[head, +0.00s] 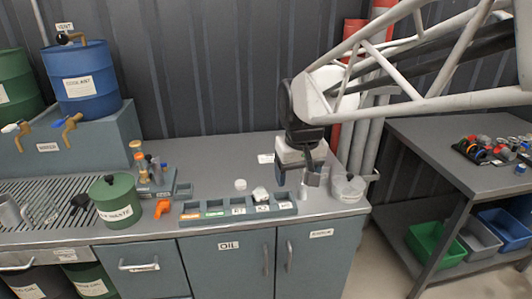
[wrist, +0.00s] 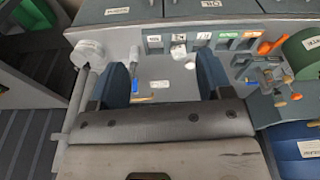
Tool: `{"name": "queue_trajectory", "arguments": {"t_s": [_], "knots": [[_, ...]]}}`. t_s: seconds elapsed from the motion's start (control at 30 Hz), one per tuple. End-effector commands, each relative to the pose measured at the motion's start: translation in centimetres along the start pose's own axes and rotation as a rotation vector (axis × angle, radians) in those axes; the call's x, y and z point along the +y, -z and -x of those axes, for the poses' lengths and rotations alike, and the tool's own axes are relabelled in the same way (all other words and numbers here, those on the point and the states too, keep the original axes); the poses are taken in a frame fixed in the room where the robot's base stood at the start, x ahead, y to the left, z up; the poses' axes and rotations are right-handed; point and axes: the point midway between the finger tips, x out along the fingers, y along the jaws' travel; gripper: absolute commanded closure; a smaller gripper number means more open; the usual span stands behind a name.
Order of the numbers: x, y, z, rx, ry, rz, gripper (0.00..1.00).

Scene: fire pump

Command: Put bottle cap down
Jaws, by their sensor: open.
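A small white round piece, which looks like the bottle cap (head: 240,184), lies on the grey counter behind the slotted tray. It also shows in the wrist view (wrist: 190,65), near the inner side of the right finger and apart from it. My gripper (head: 312,176) is above the right part of the counter, to the right of the cap. In the wrist view my gripper (wrist: 163,75) has its two blue fingers wide apart, with nothing held between them. A small blue item (wrist: 135,58) shows near the left finger; I cannot tell what it is.
The slotted tray (head: 222,214) runs along the counter's front, with a whitish piece (head: 261,194) on it. A clear round container (head: 348,187) stands at the right end. A green waste pot (head: 116,200) and an orange item (head: 162,208) are left.

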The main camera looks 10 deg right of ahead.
Motion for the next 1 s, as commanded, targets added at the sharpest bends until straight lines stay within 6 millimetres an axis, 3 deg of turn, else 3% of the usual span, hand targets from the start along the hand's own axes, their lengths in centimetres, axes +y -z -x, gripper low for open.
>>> {"name": "queue_trajectory", "arguments": {"t_s": [0.3, 0.5, 0.7, 1.0], "knots": [[0.4, -9.6, 0.7, 0.039, -0.008, -0.068, 0.27], [0.5, -14.5, 0.2, 0.059, -0.012, -0.105, 0.27], [0.4, -17.2, -0.2, 0.070, -0.014, -0.125, 0.27], [0.4, -17.7, -0.4, 0.071, -0.015, -0.129, 0.27]]}}
